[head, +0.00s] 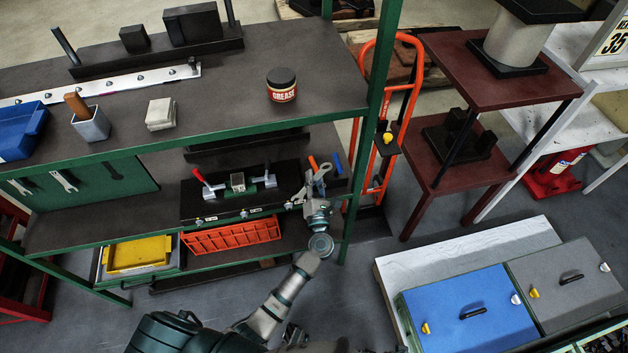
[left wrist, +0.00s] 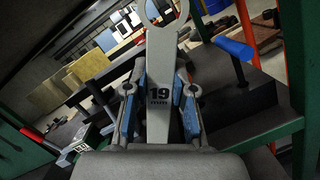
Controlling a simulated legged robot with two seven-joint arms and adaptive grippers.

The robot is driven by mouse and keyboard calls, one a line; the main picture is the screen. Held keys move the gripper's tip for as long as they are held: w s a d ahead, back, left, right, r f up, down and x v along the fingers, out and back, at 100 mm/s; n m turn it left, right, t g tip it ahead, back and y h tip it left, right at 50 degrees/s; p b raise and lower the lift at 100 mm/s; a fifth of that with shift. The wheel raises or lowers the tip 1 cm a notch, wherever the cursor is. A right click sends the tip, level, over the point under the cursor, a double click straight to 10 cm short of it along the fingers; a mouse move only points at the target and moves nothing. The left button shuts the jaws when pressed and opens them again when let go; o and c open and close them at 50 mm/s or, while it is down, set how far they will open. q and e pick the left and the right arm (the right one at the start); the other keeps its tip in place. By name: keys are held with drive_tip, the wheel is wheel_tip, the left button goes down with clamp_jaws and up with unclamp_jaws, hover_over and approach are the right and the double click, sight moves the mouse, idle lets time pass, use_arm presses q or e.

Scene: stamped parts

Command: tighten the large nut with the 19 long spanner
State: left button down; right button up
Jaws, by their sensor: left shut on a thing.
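The 19 spanner (left wrist: 158,60) is grey, with a dark "19 mm" mark on its shank and a ring end at the top of the left wrist view. My left gripper (left wrist: 159,108) is shut on its shank between two blue-padded fingers. In the head view my left gripper (head: 318,196) is at the right end of the lower shelf, and the spanner's grey head (head: 321,174) shows just above it. I cannot make out the large nut. My right gripper is out of view.
A blue handle (head: 338,165) and an orange one (head: 313,163) stand close to the gripper. The green shelf post (head: 366,140) is just to the right. A green panel (head: 92,184) with spanners hangs left. An orange crate (head: 232,235) sits below.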

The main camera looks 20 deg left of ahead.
use_arm(q)
drive_tip(key=shift+a, duration=0.2)
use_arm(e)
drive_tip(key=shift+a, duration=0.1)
use_arm(q)
drive_tip(key=shift+s+d, duration=1.2)
drive_tip(key=shift+s, duration=0.2)
drive_tip(key=shift+r+v, duration=0.1)
drive_tip(key=shift+v, duration=0.55)
drive_tip(key=shift+r+v, duration=0.15)
drive_tip(key=shift+v, duration=0.5)
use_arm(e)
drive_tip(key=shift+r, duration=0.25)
use_arm(q)
drive_tip(key=shift+d, duration=0.1)
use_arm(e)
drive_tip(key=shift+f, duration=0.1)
use_arm(q)
drive_tip(key=s+a+r+m+t+h, duration=0.1)
drive_tip(key=s+a+m+h, duration=0.3)
drive_tip(key=h, duration=0.4)
drive_tip(key=shift+s+a+r+m+t, duration=0.2)
drive_tip(key=shift+s+r+m+t, duration=0.2)
drive_tip(key=shift+s+r, duration=0.1)
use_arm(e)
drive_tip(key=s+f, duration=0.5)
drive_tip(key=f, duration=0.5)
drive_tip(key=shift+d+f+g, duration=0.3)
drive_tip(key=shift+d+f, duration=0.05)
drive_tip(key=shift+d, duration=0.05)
